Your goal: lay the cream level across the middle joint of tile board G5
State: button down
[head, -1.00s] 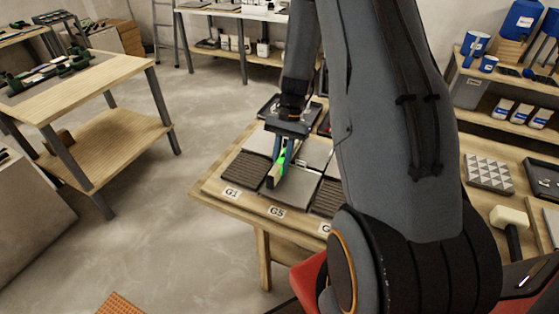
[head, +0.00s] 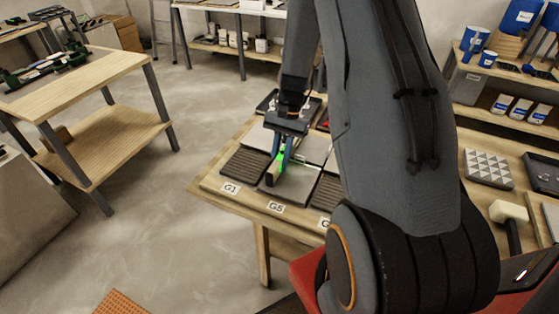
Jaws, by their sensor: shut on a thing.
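My gripper (head: 283,155) points down over tile board G5 and is shut on the cream level (head: 273,172). The middle joint is hidden under the level and gripper.
A dark ribbed board (head: 244,166) by label G1 (head: 230,188) lies to the left. Another ribbed board (head: 328,193) is partly behind my arm. A rubber mallet (head: 509,216) and a patterned tile panel (head: 488,169) lie on the right bench.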

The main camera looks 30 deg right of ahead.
jog(key=c, duration=1.6)
grip_release()
jog(key=shift+o, duration=0.2)
jog(key=b+v, duration=0.2)
jog(key=v, duration=0.6)
jog(key=s+a+r+n, duration=0.1)
jog(key=a, duration=0.1)
jog(key=s+a+r+n+h, duration=0.1)
jog(key=s+a, duration=0.1)
jog(key=s+a+r+n+t, duration=0.1)
jog(key=a+n, duration=0.1)
jog(key=shift+s+a+r+h, duration=0.1)
jog(key=shift+s+r+h, duration=0.2)
jog(key=shift+h, duration=0.1)
jog(key=s+a+r+n+t+h, duration=0.1)
jog(key=s+a+r+n+t, duration=0.1)
jog(key=s+a+n, duration=0.4)
jog(key=s+a+t, duration=0.1)
jog(key=s, duration=0.2)
jog(key=shift+r+h, duration=0.3)
jog(key=shift+r, duration=0.05)
